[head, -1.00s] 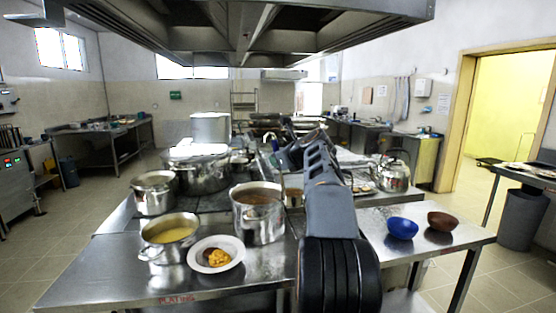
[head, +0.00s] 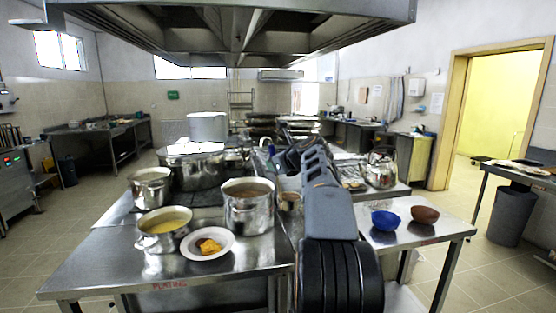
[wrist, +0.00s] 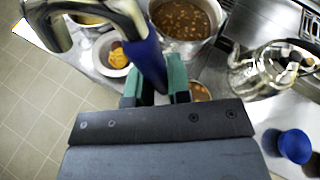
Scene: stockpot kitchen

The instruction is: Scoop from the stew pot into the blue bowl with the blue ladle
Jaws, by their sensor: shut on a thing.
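My gripper (wrist: 157,86) is shut on the blue handle of the ladle (wrist: 146,58), seen in the wrist view. Shiny curved metal continues from the handle at the top left of that view; the ladle's scooping end cannot be made out. In the head view my arm hides most of the gripper. The stew pot (head: 249,208), a tall steel pot of brown stew, stands left of my arm; it also shows in the wrist view (wrist: 187,20), beyond the fingers. The blue bowl (head: 385,220) sits on the steel table right of my arm and shows in the wrist view (wrist: 295,146).
A brown bowl (head: 424,214) stands right of the blue bowl. A pot of yellow soup (head: 165,228) and a plate of food (head: 208,243) are left of the stew pot. A kettle (head: 380,171) stands behind the bowls. A low range hood (head: 230,35) hangs overhead.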

